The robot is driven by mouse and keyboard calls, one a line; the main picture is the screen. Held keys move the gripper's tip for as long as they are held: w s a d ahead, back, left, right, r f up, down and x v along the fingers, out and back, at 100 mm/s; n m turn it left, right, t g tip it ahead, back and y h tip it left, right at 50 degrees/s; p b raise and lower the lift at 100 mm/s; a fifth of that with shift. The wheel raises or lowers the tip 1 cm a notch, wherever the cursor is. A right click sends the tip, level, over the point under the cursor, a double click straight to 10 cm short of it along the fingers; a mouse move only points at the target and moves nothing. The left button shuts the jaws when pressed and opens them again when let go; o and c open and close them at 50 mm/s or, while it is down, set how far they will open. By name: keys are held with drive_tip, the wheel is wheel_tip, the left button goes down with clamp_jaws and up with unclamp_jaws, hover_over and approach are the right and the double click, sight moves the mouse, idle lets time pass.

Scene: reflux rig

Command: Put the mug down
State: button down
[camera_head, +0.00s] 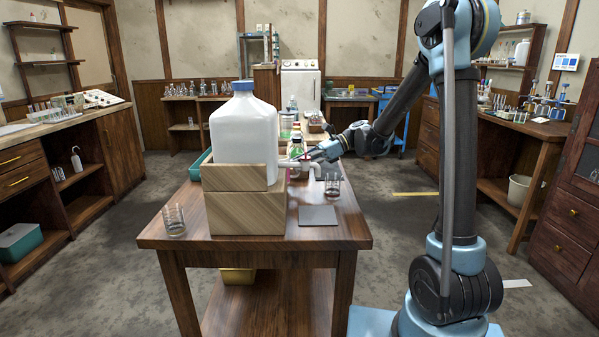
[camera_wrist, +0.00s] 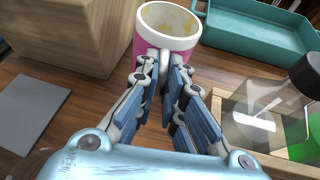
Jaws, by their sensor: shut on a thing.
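The mug (camera_wrist: 150,42) is pink outside and white inside, with brownish stains on its inner wall. It is upright with its open top facing up in the wrist view. My gripper (camera_wrist: 163,72) is shut on the mug's handle, on the side toward the wrist camera. In the head view my gripper (camera_head: 312,156) is over the wooden table (camera_head: 285,236), just right of the big white jug. The mug is hard to make out there. I cannot tell whether its base touches the table.
A teal tray (camera_wrist: 262,45) is beyond the mug, and a black-capped clear vessel (camera_wrist: 262,118) is close at right. Glasses stand at the table's front left (camera_head: 174,222) and right (camera_head: 332,185). A grey pad (camera_head: 318,215) lies bare.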

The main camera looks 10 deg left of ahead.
wheel_tip(320, 180, down, 2)
drive_tip(key=shift+f, duration=0.1)
drive_tip(key=c, duration=1.7)
unclamp_jaws()
